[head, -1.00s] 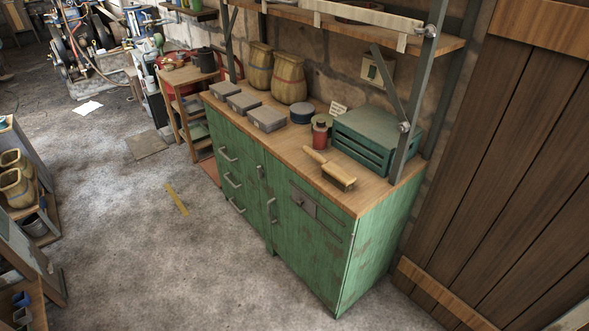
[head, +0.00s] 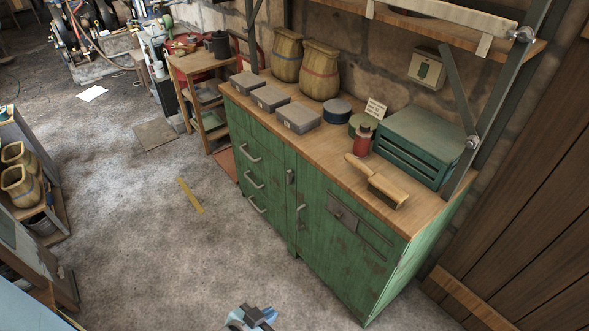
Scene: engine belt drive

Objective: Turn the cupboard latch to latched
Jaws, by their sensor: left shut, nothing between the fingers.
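The green cupboard (head: 335,263) stands under the workbench top, with its doors shut. A dark grey latch plate with a small knob (head: 342,213) sits high on its right-hand door, beside a long horizontal strip (head: 376,235). Whether the latch is turned to latched is too small to tell. My left gripper (head: 262,315) shows at the bottom edge, low in front of the cupboard and well apart from the latch. It is shut and empty. My right gripper is not in view.
A shelf post (head: 484,128) rises at the right end. A low shelf (head: 62,212) stands at left.

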